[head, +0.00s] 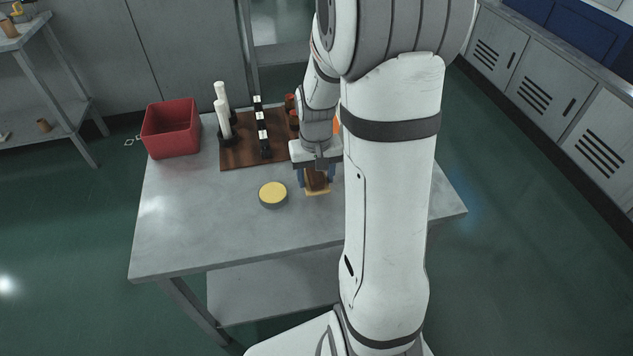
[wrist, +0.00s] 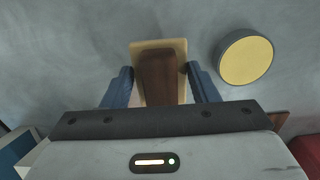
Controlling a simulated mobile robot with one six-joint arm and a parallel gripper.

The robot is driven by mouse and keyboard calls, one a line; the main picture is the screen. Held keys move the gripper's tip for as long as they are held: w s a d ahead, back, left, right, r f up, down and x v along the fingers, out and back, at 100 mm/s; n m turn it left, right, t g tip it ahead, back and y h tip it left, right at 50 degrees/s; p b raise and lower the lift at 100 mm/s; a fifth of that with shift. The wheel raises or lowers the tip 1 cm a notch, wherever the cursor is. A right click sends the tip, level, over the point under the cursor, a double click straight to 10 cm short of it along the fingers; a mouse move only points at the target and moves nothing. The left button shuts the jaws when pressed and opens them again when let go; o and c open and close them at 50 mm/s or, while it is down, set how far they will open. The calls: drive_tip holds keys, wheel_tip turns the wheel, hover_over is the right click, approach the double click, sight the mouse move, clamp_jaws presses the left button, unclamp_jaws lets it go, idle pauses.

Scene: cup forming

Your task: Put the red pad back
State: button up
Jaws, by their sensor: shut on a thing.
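My gripper (head: 317,178) is over the table, right of the round pad. In the wrist view, its blue fingers (wrist: 162,82) are shut on the sides of a brown wooden block (wrist: 158,75) with a flat tan plate (wrist: 165,45) at its base. The tan plate also shows low over the tabletop in the head view (head: 318,192); I cannot tell if it touches. No red shows on the held block. A small red thing (head: 291,102) stands at the back by the wooden board, partly hidden by my arm; I cannot tell if it is a pad.
A round grey pad with a yellow top (head: 273,194) lies left of my gripper. A wooden board (head: 238,155) holds white rods (head: 222,115) and a black-and-white strip (head: 262,130). A red bin (head: 172,128) stands at the back left. The table's (head: 190,220) front left is clear.

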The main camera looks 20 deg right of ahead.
drive_tip(key=shift+f, duration=1.25)
drive_tip(key=shift+f, duration=0.2)
drive_tip(key=o, duration=0.9)
